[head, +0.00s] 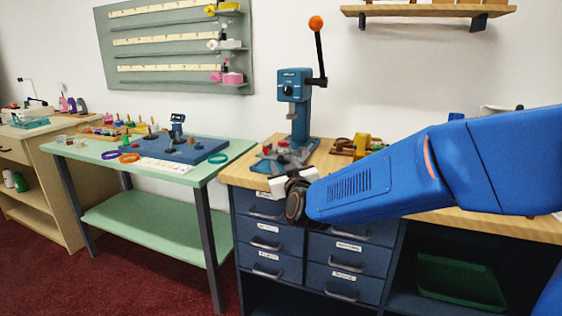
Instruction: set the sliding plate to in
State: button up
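A blue press (291,88) stands on the wooden counter (243,177), with a raised lever ending in an orange ball (316,23).
Right of the press are brown and yellow items (360,146), partly behind my blue arm. Labelled drawers (345,265) are under the counter, and a green bin (460,284) is on the shelf.

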jog(key=v, duration=1.3)
jog(key=shift+s+f, duration=0.1)
jog(key=shift+s, duration=0.05)
jog(key=s+a+m+h, duration=0.3)
jog(key=a+m+h, duration=0.4)
jog(key=m, duration=0.2)
jog(key=w, duration=0.5)
jog(key=w+d, duration=0.1)
jog(key=w, duration=0.5)
jog(key=w+d, duration=0.1)
jog(key=w, duration=0.5)
jog(key=shift+w+d, duration=0.1)
jog(key=shift+d, duration=0.1)
grip_shut()
